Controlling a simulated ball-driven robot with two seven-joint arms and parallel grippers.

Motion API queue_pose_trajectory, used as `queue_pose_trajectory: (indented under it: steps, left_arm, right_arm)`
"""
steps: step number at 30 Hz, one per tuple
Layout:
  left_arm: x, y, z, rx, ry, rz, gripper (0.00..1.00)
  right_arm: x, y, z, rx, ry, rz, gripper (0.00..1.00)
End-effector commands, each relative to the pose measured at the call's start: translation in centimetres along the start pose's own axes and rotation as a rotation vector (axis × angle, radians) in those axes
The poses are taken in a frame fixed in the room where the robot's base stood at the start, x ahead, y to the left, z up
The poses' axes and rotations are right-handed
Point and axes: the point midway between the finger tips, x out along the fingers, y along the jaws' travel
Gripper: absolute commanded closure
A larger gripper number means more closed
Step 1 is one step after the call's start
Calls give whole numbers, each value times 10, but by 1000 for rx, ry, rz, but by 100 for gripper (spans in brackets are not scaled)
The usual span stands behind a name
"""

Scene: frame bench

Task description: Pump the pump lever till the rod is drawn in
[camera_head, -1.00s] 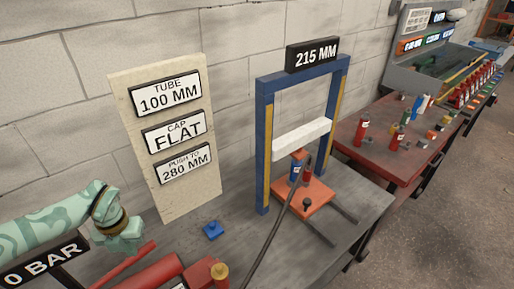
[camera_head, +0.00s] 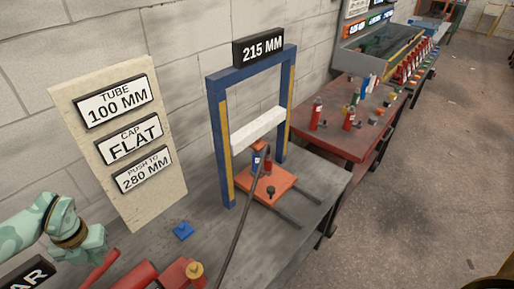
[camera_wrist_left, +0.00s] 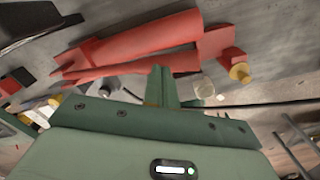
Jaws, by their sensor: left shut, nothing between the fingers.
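The pump (camera_head: 140,275) is a red body at the bottom left of the head view, with a brass knob (camera_head: 195,269). Its red lever (camera_head: 101,270) slopes up beside it. In the left wrist view the red pump (camera_wrist_left: 150,38) spans the top. My left gripper (camera_head: 98,247), pale green, is shut and empty, close to the lever's upper end; I cannot tell whether it touches. Its fingers also show in the wrist view (camera_wrist_left: 161,88). A small blue and red cylinder (camera_head: 258,161) stands under the white beam (camera_head: 258,130) in the blue frame. My right gripper is out of view.
A black hose (camera_head: 238,225) runs from the pump to the frame (camera_head: 218,150). The frame's sign (camera_head: 260,46) reads 215 MM; the board (camera_head: 160,200) says push to 280 MM. A red table (camera_head: 325,140) stands behind.

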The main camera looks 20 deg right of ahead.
Motion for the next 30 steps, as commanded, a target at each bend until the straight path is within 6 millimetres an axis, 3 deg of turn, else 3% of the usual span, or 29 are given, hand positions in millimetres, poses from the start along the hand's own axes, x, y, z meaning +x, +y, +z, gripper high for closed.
queue_pose_trajectory:
  steps: [5, 26, 30]
  left_arm:
    - [8, 0, -1, 0, 3, 0, 100]
    - [88, 0, -1, -1, 5, 2, 100]
    - [76, 0, 0, -1, 1, 2, 100]
  right_arm:
    - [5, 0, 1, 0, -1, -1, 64]
    - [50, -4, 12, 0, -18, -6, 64]
    - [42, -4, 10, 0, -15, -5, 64]
